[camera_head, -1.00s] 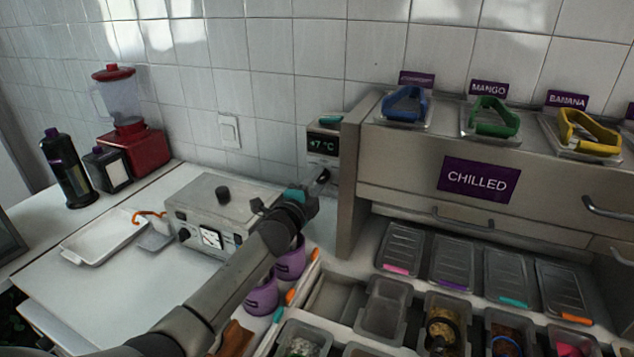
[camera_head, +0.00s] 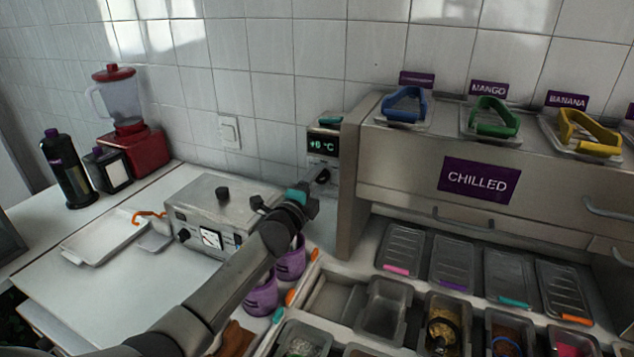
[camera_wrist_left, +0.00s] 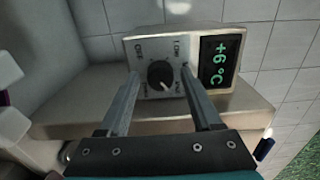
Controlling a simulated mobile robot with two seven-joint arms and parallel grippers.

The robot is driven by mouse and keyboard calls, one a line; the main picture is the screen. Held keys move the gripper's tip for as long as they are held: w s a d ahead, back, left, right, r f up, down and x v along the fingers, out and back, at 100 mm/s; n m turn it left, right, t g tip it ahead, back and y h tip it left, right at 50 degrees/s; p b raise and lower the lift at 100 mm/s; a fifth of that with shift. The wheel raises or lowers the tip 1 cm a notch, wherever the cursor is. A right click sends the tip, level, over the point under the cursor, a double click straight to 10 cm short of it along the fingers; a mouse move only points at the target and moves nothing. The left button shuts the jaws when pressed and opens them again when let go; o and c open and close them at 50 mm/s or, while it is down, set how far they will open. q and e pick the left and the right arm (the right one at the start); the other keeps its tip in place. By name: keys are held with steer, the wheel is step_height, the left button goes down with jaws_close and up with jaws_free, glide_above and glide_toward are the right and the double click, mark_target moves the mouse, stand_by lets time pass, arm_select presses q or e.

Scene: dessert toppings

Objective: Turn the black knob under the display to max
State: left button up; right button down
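The black knob (camera_wrist_left: 160,74) sits on a pale dial plate beside the green-lit display (camera_wrist_left: 219,61) in the left wrist view. Its light pointer mark leans toward the lower right of that picture; the small dial labels are hard to read. In the head view the display (camera_head: 322,144) reads about +6 °C, with the knob (camera_head: 323,176) under it. My left gripper (camera_wrist_left: 161,72) is open, one finger on each side of the knob, with gaps visible between. In the head view my left gripper (camera_head: 314,190) is right at the knob, its fingers hardly visible. My right gripper is not in view.
The steel CHILLED cabinet (camera_head: 348,205) stands close on the right of the control unit. A metal appliance (camera_head: 215,195) and purple cups (camera_head: 262,298) are near my left arm. Topping bins (camera_head: 382,308) lie at the front right. The left counter is partly clear.

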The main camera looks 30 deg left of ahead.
arm_select(q)
steer(key=shift+o, duration=0.3)
steer(key=s, duration=1.5)
steer(key=shift+d+p, duration=0.45)
steer(key=shift+s, duration=0.15)
